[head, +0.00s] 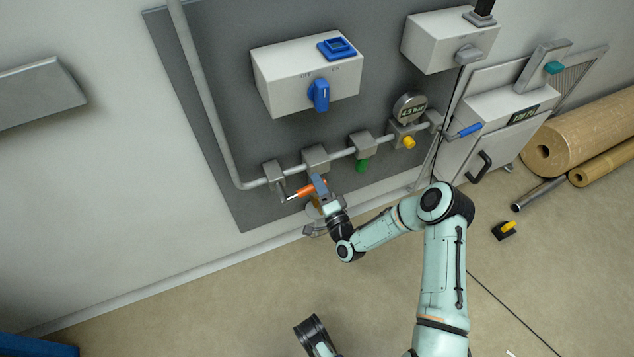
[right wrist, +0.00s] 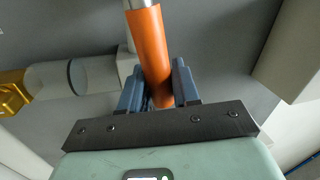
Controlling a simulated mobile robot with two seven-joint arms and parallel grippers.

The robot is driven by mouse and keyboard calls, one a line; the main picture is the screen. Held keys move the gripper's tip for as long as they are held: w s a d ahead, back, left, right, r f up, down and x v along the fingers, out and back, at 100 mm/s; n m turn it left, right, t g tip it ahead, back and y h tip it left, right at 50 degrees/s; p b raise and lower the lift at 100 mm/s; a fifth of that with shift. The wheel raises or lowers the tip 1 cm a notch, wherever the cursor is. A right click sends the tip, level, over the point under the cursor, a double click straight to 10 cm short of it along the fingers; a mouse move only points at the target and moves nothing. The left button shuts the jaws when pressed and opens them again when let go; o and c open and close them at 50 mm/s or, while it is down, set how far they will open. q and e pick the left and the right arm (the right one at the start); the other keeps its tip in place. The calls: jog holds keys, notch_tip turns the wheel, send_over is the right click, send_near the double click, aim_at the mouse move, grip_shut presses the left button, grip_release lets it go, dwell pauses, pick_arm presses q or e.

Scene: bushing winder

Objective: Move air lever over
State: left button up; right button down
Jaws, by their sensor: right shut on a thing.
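The air lever (head: 304,191) has an orange grip and a metal stem. It comes off a valve (head: 274,176) at the left end of the wall pipe and points to the right, roughly along the pipe. My right gripper (head: 319,187) is shut on the orange grip near its outer end. In the right wrist view the orange lever (right wrist: 151,45) runs down between the two blue fingers of my right gripper (right wrist: 157,85). My left gripper is not in view.
Along the pipe to the right are grey blocks, a green knob (head: 361,166), a gauge (head: 410,107), a yellow knob (head: 408,142) and a blue-handled lever (head: 466,130). A switch box (head: 306,77) hangs above. A clear bowl with a yellow end (right wrist: 12,92) sits left of the gripper.

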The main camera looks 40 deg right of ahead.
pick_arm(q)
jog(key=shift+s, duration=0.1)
pick_arm(e)
jog(key=shift+s+f, duration=0.1)
jog(key=shift+f, duration=0.1)
jog(key=c, duration=0.9)
grip_release()
jog(key=shift+c, duration=0.2)
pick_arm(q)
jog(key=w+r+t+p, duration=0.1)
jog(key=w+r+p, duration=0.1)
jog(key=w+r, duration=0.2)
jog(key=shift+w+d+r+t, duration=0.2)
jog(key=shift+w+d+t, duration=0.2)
pick_arm(e)
jog(key=v, duration=1.3)
jog(key=shift+s+a, duration=0.2)
